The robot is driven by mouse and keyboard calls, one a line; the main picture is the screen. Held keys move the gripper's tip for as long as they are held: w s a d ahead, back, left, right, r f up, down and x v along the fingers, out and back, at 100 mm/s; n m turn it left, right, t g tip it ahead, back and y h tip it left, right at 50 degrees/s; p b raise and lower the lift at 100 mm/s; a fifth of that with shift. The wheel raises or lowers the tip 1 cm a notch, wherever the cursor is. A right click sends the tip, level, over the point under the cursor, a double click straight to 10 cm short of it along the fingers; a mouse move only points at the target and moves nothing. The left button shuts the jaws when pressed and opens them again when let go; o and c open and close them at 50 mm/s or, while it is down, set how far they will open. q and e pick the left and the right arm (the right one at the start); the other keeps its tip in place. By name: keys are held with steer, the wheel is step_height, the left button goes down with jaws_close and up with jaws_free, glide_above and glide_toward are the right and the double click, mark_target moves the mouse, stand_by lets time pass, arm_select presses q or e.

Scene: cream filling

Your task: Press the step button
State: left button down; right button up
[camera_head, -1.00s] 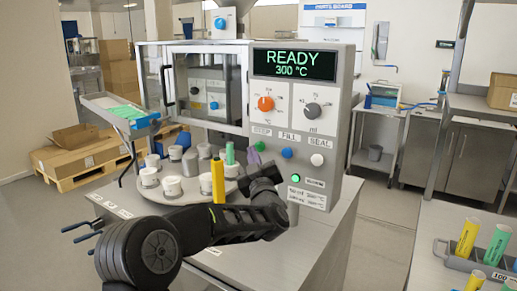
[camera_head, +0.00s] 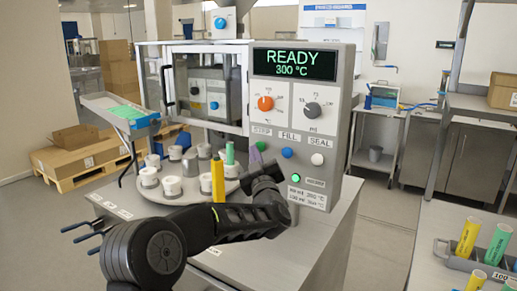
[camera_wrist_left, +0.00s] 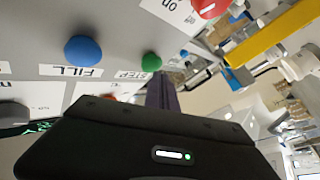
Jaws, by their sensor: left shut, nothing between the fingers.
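The step button is a small green dome (camera_wrist_left: 151,62) beside the STEP label in the left wrist view. In the head view it shows under the STEP label (camera_head: 260,146), partly covered by my fingers. My left gripper (camera_head: 256,156) is shut and empty, with its purple fingers pointing up at the button. In the left wrist view its fingertips (camera_wrist_left: 158,78) lie just below the button; I cannot tell whether they touch it. The machine's display (camera_head: 293,64) reads READY, 300 °C. My right gripper is not in view.
The blue fill button (camera_head: 287,153) and white seal button (camera_head: 317,159) sit to the right on the panel. A round turntable (camera_head: 205,190) with several cups, a yellow tube (camera_head: 218,180) and a green tube (camera_head: 229,154) stands left of my gripper. A red knob (camera_wrist_left: 208,7) shows in the wrist view.

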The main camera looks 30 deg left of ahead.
arm_select(q)
steer(key=shift+w, duration=0.6)
stand_by(0.5)
steer(key=shift+s, duration=0.1)
steer(key=shift+s+b, duration=0.7)
steer(key=shift+s, duration=0.3)
steer(key=s+b, duration=0.3)
steer(key=s, duration=0.1)
steer(key=shift+s, duration=0.4)
steer(key=shift+d, duration=0.1)
stand_by(0.6)
